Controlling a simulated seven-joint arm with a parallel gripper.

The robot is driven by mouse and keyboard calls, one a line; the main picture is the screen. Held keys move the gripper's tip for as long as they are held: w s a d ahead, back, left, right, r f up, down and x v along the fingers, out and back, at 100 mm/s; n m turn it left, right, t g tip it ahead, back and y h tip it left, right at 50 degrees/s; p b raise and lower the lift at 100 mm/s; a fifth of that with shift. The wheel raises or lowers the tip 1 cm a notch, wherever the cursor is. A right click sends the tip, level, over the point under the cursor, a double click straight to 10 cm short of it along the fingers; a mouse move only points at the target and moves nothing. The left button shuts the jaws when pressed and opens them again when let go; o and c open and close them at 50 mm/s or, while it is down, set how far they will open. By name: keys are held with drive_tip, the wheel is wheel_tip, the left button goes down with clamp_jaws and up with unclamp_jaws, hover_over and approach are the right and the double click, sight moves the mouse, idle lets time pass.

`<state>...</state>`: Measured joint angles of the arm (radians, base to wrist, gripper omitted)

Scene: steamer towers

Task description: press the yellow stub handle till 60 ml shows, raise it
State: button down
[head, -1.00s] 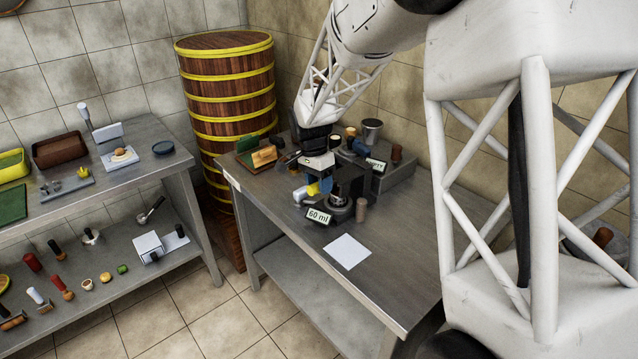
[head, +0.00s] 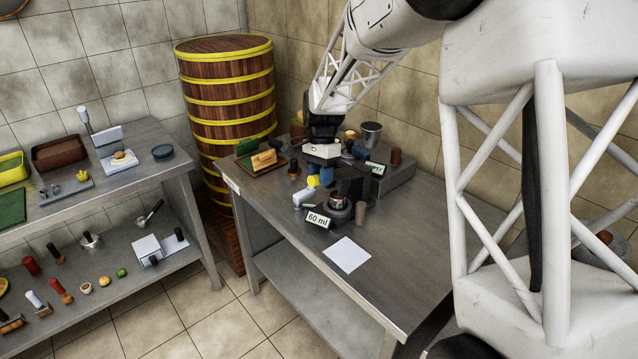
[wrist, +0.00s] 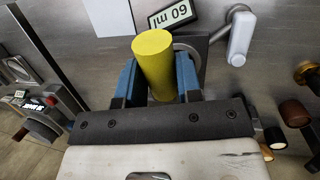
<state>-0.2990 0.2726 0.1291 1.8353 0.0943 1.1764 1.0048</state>
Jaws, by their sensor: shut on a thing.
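The yellow stub handle (wrist: 153,62) stands between the two blue fingers of my gripper (wrist: 160,78) in the wrist view, and the fingers are shut on it. In the head view the yellow handle (head: 313,181) shows beside my blue fingertips (head: 326,178), above a dark machine on the steel table. The display (head: 318,219) at the front of this machine reads 60 ml; it shows upside down in the wrist view (wrist: 171,14). A small cup (head: 338,201) sits at the machine's front. The handle's lower end is hidden.
A white sheet (head: 347,254) lies on the table in front. A white-handled part (head: 303,197) is close left of the machine. A second display (head: 375,168), brown knobs and a metal pot (head: 371,134) stand behind to the right. The table's near right is clear.

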drive_tip(key=r+g+y, duration=0.1)
drive_tip(key=w+d+r+g+y, duration=0.1)
drive_tip(key=r, duration=0.1)
drive_tip(key=w+d+r+g+y, duration=0.1)
drive_tip(key=r, duration=0.1)
drive_tip(key=shift+w+d+r, duration=0.15)
drive_tip(key=shift+w+r, duration=0.05)
drive_tip(key=w+d+r+n+g+y, duration=0.1)
drive_tip(key=w+d+r+g+y, duration=0.2)
drive_tip(key=w+d+r+g, duration=0.1)
drive_tip(key=shift+w+d+r+g+y, duration=0.2)
drive_tip(key=shift+w+d+g+y, duration=0.1)
drive_tip(key=shift+d+y, duration=0.1)
drive_tip(key=c, duration=0.8)
unclamp_jaws()
drive_tip(key=shift+a+r, duration=0.1)
drive_tip(key=shift+r, duration=0.05)
